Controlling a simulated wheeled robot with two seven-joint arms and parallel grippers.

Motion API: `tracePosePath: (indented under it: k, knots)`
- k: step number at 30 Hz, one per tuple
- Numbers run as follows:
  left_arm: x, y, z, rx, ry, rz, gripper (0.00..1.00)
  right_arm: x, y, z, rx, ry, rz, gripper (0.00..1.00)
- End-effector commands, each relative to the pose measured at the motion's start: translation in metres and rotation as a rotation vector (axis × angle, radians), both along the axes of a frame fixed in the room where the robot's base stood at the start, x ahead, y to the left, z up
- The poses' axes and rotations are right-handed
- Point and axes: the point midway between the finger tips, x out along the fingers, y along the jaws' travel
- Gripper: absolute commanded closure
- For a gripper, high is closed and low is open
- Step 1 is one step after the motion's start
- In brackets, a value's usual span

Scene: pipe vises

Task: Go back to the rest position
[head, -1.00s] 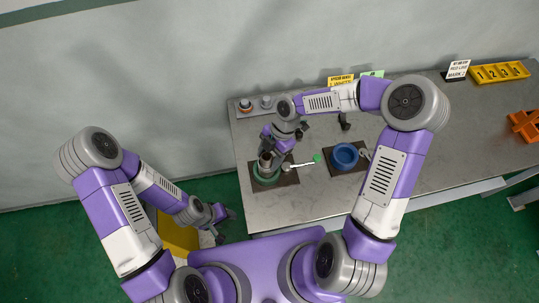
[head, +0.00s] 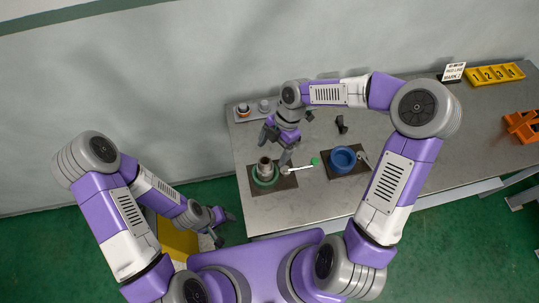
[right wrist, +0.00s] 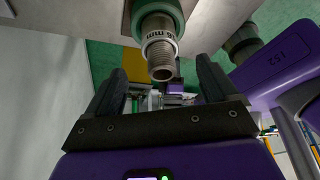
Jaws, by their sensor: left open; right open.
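A grey pipe (head: 264,167) stands in the green vise (head: 266,182) at the left of the bench. My right gripper (head: 277,148) is open and empty, behind and above the pipe, apart from it. In the right wrist view the pipe's threaded end (right wrist: 160,62) shows beyond the open fingers (right wrist: 162,88), with the green ring (right wrist: 160,12) around it. My left gripper (head: 221,226) is open and empty at the lower left, off the bench's left edge.
A blue vise (head: 343,157) is on the bench, right of the green vise. A lever with a green tip (head: 315,161) lies between them. A grey tray (head: 252,111) with fittings, a yellow numbered rack (head: 495,74) and an orange object (head: 521,126) are farther out. A yellow box (head: 178,240) is below left.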

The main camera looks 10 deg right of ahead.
Motion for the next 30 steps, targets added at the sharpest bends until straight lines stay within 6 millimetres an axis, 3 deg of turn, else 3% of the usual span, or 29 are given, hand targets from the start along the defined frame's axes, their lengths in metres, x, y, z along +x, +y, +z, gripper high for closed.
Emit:
tracePosePath:
  k: [6, 23, 26, 30]
  knots:
    - [0.0, 0.0, 0.003, 0.0, 0.0, 0.0, 0.45, 0.003, -0.006, 0.017, 0.0, 0.0, 0.0, 0.14]
    - [0.0, 0.0, 0.004, 0.0, 0.0, 0.0, 0.45, 0.003, -0.006, 0.017, 0.0, 0.001, 0.0, 0.14]
    - [0.0, 0.0, 0.009, 0.0, 0.0, 0.0, 0.45, 0.003, -0.006, 0.023, 0.0, 0.001, 0.0, 0.14]
    - [0.0, 0.0, 0.032, 0.0, 0.0, 0.0, 0.45, 0.003, -0.006, 0.046, 0.0, 0.001, 0.0, 0.14]
